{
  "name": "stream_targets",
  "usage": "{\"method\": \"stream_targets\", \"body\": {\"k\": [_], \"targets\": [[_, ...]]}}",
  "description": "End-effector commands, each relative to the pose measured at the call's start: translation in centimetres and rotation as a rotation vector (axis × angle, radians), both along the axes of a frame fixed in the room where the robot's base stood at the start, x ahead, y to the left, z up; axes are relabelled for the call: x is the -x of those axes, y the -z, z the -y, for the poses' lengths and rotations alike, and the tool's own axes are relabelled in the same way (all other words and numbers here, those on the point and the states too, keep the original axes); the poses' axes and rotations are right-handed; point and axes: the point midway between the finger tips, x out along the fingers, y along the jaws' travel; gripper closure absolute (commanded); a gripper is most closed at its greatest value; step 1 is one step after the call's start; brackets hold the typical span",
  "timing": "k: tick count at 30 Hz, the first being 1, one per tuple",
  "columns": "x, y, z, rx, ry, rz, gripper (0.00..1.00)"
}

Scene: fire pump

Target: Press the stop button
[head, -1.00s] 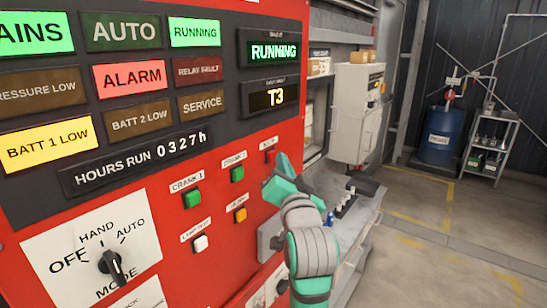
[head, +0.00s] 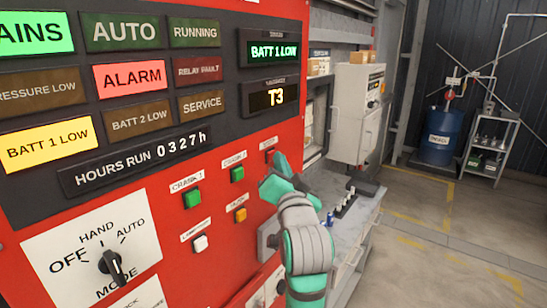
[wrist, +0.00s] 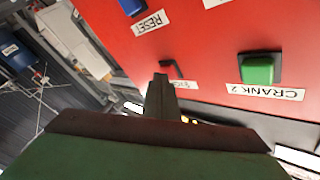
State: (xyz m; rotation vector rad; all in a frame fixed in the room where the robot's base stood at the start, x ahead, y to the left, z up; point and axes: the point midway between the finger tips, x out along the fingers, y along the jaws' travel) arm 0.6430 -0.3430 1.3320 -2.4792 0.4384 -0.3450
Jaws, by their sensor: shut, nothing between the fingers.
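The stop button's small label (head: 270,143) is on the red panel, right of the crank buttons in the head view. The button is mostly hidden behind my gripper. My gripper (head: 279,159) is shut and empty, its tip at the button's place. In the wrist view my closed fingers (wrist: 160,82) cover most of the button, leaving a dark edge (wrist: 173,67) and part of the upside-down label (wrist: 186,119). Whether they touch it cannot be told. The RUNNING lamp (head: 195,33) is unlit and the upper display (head: 273,50) reads BATT 1 LOW.
Green crank buttons (head: 192,198) and (head: 237,174), a white button (head: 200,243) and an amber button (head: 240,214) sit close by. A blue reset button (wrist: 132,6) shows in the wrist view. A grey bench (head: 345,235) stands right of the panel.

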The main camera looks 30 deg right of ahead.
Motion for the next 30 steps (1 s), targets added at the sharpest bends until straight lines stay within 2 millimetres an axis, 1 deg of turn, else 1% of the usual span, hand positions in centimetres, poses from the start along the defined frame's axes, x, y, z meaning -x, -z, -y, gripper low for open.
{"method": "stream_targets", "body": {"k": [16,30], "targets": [[-0.2,0.0,-0.2,0.0,-0.002,-0.001,1.0],[1.5,0.1,0.5,0.0,-0.001,0.0,1.0]]}}
